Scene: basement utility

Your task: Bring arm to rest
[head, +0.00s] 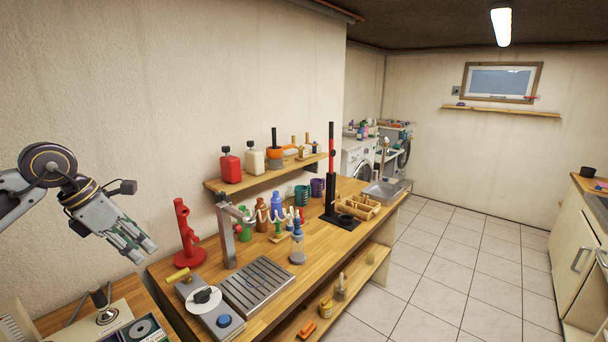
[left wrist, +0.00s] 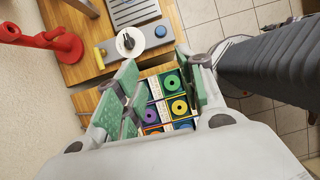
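My left gripper (head: 143,254) hangs near the wall at the left of the head view, its green-padded fingers pointing down and to the right. In the left wrist view the gripper (left wrist: 160,68) has its fingers spread apart, with nothing held between them. Through that gap I see several coloured discs with centre holes in a compartmented box, lower down and apart from the fingers. My right gripper is in neither view.
A wooden workbench (head: 256,316) carries a red stand (head: 187,240), a metal post (head: 226,232), a slatted metal plate (head: 257,287) and bottles. A wall shelf (head: 262,176) holds containers above it. Tiled floor (head: 440,262) is clear to the right.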

